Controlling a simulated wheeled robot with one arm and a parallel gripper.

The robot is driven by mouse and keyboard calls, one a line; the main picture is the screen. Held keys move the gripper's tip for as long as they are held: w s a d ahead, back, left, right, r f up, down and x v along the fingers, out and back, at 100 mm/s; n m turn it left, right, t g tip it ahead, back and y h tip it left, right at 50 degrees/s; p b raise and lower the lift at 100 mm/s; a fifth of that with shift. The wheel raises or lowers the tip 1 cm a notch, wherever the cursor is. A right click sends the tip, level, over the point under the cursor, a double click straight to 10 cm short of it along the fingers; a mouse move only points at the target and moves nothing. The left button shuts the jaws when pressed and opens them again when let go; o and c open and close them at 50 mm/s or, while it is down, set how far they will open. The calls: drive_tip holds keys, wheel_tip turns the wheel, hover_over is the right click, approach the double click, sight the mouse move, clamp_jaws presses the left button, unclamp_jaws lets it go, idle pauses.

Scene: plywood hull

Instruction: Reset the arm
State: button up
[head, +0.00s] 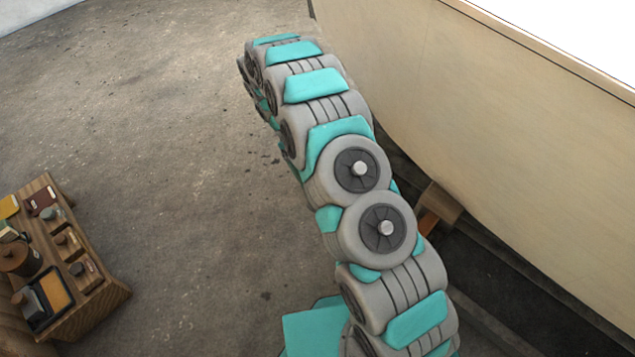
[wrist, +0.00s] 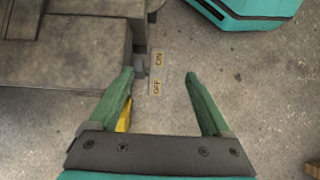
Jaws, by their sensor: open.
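My gripper (wrist: 160,76) shows in the wrist view with its two green fingers spread apart and nothing held between them. In the head view my arm stretches up and away beside the hull, and its gripper end is hidden. Past the fingertips in the wrist view are small yellow ON and OFF labels (wrist: 157,60). A small dark lever-like piece (wrist: 140,68) sits by the left fingertip; I cannot tell whether they touch. A yellow thing (wrist: 124,119) shows partly behind the left finger.
The pale plywood hull (head: 480,120) runs along the right of the head view. A wooden stand (head: 105,310) with several small items is at lower left. Bare concrete floor (head: 150,130) lies between. A grey blocky structure (wrist: 70,50) fills the upper left of the wrist view.

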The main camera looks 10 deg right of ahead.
drive_tip(key=shift+w+a+r, duration=0.25)
drive_tip(key=shift+w+r, duration=0.15)
drive_tip(key=shift+r, duration=0.15)
drive_tip(key=s+d+r+m+t+y+p, duration=0.1)
drive_tip(key=s+d+r, duration=0.1)
drive_tip(key=s+r, duration=0.6)
drive_tip(key=s+d+r+m+t+y+p, duration=0.1)
drive_tip(key=s+d+r+m, duration=0.15)
drive_tip(key=r, duration=1.05)
drive_tip(key=s+d+r+m+t+y+p, duration=0.1)
drive_tip(key=s+r, duration=0.3)
drive_tip(key=s, duration=0.8)
drive_tip(key=s+r+m+t+y+p, duration=0.1)
drive_tip(key=s+r, duration=0.3)
drive_tip(key=s, duration=0.8)
drive_tip(key=shift+s+d+r+m, duration=0.25)
drive_tip(key=shift+d+r+m, duration=0.1)
drive_tip(key=shift+m, duration=0.5)
